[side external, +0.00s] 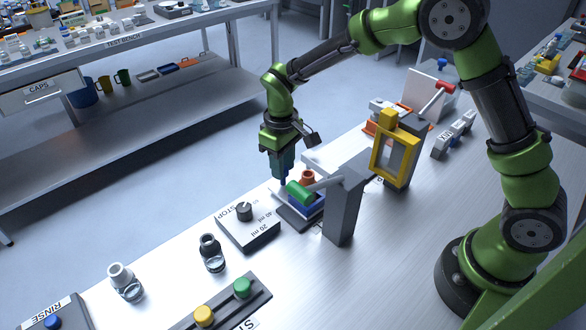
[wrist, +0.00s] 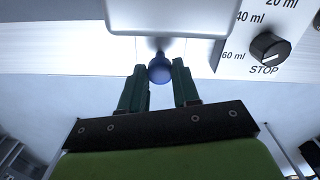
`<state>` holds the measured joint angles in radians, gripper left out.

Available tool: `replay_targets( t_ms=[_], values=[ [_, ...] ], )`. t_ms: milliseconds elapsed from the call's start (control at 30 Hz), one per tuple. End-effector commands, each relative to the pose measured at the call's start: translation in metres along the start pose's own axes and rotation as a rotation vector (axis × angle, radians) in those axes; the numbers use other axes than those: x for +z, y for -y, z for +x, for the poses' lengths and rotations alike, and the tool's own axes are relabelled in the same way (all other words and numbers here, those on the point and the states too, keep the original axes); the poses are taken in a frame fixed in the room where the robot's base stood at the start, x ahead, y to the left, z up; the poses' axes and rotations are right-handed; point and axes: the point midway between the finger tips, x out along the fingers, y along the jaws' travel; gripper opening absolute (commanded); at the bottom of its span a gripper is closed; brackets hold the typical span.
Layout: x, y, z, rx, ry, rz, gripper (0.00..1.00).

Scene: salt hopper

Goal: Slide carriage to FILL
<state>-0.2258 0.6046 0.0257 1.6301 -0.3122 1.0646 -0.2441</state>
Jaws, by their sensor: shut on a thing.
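In the wrist view, my gripper's dark green fingers (wrist: 160,88) are closed around a round blue knob (wrist: 160,69). The knob sits on a short stem at the near edge of a pale block (wrist: 165,16), which appears to be the carriage. In the side view the knob is hidden by the fingers. No FILL marking is readable in either view.
A yellow frame (side external: 378,160) stands behind right. Two small bottles and a button panel (side external: 225,300) are nearer the camera.

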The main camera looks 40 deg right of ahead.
Motion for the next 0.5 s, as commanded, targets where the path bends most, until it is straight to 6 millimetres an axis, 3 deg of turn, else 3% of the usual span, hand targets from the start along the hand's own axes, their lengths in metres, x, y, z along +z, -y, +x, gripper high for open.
replay_targets(
  t_ms=[133,167,300,500],
  values=[
    [-0.0023,0.0075,-0.0016,-0.011,-0.008,-0.009,0.00],
    [-0.0023,0.0078,-0.0016,-0.011,-0.008,-0.009,0.32],
    [-0.0020,0.0075,-0.0014,-0.011,-0.007,-0.009,0.54],
    [-0.0014,0.0053,-0.0009,-0.008,-0.005,-0.007,0.57]
  ],
)
